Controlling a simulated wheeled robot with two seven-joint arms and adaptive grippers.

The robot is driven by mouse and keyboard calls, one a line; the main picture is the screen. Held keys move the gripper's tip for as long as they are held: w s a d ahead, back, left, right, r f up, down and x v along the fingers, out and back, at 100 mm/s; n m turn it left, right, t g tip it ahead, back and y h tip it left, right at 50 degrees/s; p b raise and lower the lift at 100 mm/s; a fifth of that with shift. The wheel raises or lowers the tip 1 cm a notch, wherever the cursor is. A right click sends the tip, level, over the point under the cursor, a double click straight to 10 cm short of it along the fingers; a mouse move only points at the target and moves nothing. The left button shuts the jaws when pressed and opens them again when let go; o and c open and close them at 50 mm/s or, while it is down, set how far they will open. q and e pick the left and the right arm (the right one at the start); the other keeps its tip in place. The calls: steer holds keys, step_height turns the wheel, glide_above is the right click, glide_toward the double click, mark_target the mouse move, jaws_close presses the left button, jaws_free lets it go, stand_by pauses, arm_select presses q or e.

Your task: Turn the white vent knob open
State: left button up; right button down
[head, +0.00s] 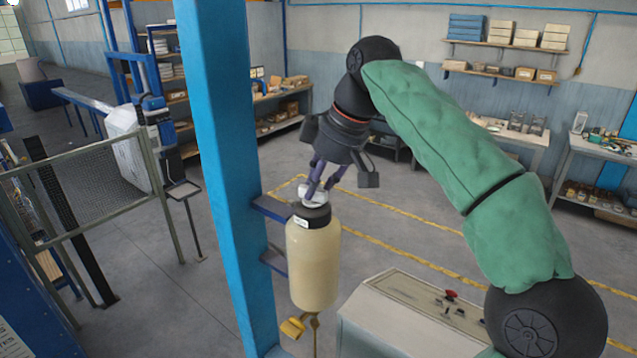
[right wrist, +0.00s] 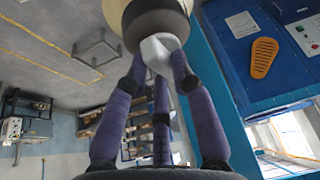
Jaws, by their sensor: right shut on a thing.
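The white vent knob (head: 313,197) sits on top of the black cap (head: 311,216) of a cream cylindrical bottle (head: 313,262), which stands upright beside the blue post. My right gripper (head: 318,186) comes down on the knob from above, with its purple fingers closed around it. In the right wrist view the fingers of the gripper (right wrist: 158,65) touch the sides of the white knob (right wrist: 160,50), with the dark cap (right wrist: 157,18) just beyond. The fingers partly hide the knob in the head view. My left gripper is not in view.
A blue post (head: 228,150) stands just left of the bottle, with brackets reaching to it. A yellow valve handle (head: 293,327) is below the bottle. A beige control cabinet (head: 400,315) with a red button is at the lower right. A mesh fence (head: 75,190) stands at left.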

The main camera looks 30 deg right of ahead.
steer(key=n, duration=0.1)
steer(key=n+g+y, duration=0.1)
steer(key=n, duration=0.1)
steer(key=shift+w+f+n, duration=0.15)
steer(key=shift+w+n, duration=0.05)
steer(key=shift+n, duration=0.1)
steer(key=shift+w+n+g+y, duration=0.1)
steer(key=shift+n+g+y, duration=0.25)
steer(key=shift+n, duration=0.9)
steer(key=shift+w+n+g+y, duration=0.15)
steer(key=shift+n+g, duration=0.4)
steer(key=shift+n, duration=0.7)
steer(key=shift+f, duration=0.1)
steer(key=c, duration=1)
jaws_free()
steer(key=shift+a, duration=0.1)
steer(key=shift+c, duration=0.2)
steer(key=shift+a, duration=0.15)
steer(key=shift+s+r, duration=0.1)
steer(key=shift+r, duration=0.1)
